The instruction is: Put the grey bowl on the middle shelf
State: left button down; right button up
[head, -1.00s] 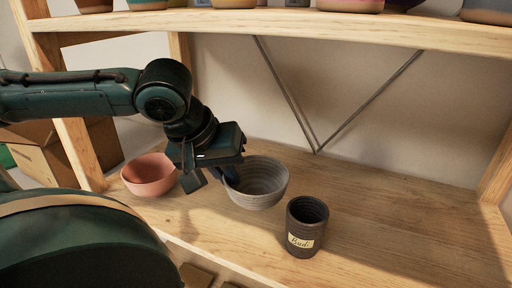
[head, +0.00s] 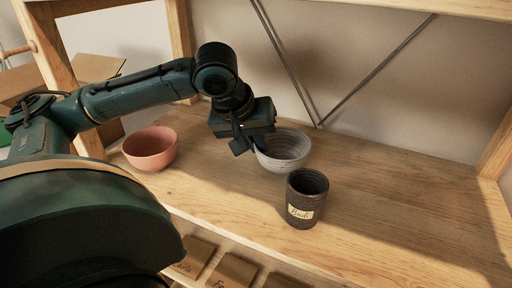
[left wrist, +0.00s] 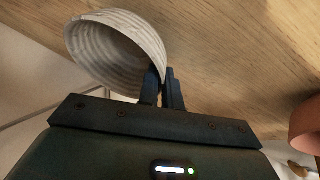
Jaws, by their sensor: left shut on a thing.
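The grey bowl (head: 284,150) is ribbed and upright, on or just above the wooden shelf (head: 400,190) in the head view. My left gripper (head: 258,146) is shut on its left rim. In the left wrist view the bowl (left wrist: 112,50) shows at the upper left, with its wall between the two fingers (left wrist: 165,88). The fingertips are partly hidden by the gripper body in the head view. I cannot tell whether the bowl touches the shelf. My right gripper is not in view.
A dark cup (head: 305,200) with a paper label stands just in front of the grey bowl. A pink bowl (head: 150,148) stands to the left. A wooden post (head: 182,50) and crossed metal braces are behind. The shelf's right side is clear.

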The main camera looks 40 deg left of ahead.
pick_arm(q)
jog(key=shift+f, duration=0.1)
jog(key=shift+f, duration=0.1)
jog(key=c, duration=1.6)
grip_release()
